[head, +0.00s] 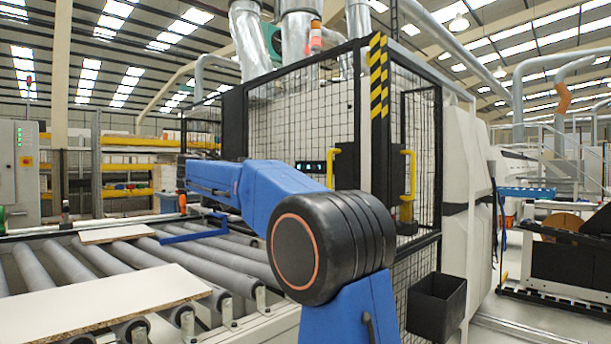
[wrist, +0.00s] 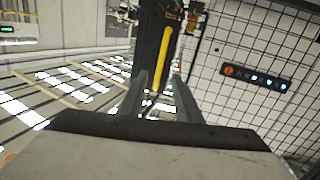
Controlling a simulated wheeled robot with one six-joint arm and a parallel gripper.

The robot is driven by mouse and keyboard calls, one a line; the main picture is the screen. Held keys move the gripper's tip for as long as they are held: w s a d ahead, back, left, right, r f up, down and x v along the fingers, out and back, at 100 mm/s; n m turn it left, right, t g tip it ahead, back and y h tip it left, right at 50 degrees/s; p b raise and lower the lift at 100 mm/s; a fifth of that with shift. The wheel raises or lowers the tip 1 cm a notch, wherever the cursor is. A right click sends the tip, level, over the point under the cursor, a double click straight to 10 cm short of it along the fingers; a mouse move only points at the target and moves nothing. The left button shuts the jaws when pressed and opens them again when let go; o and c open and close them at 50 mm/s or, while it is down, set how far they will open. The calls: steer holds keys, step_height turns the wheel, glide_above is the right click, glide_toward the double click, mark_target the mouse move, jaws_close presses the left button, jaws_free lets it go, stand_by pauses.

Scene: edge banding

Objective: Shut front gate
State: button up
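The enclosure's front mesh panel (head: 290,115) stands behind the rollers, left of a black post with yellow stripes (head: 379,78). A narrower black-framed mesh panel (head: 424,125) with a yellow handle (head: 409,185) is right of the post. I cannot tell which panel is the gate or how far it stands open. In the wrist view, a yellow bar (wrist: 162,62) on a dark upright lies beyond my gripper (wrist: 158,80), in line with the gap between its fingers. My gripper is open, with nothing visible between the fingers. In the head view, my blue arm reaches left and hides part of the enclosure.
A roller conveyor (head: 215,262) with pale boards (head: 85,310) fills the lower left. A small display panel (wrist: 257,78) is on the mesh in the wrist view. A black bin (head: 436,302) hangs at the enclosure's lower right. Open floor lies right of it.

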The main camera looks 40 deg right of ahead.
mark_target(330, 173)
steer(key=shift+m+h, duration=0.3)
steer(key=shift+m, duration=0.1)
steer(key=s+d, duration=0.1)
steer(key=d, duration=0.9)
steer(key=s+d, duration=0.1)
steer(key=d, duration=0.4)
steer(key=shift+s+d+r, duration=0.25)
steer(key=shift+s+d, duration=0.1)
steer(key=shift+d, duration=0.05)
jaws_close()
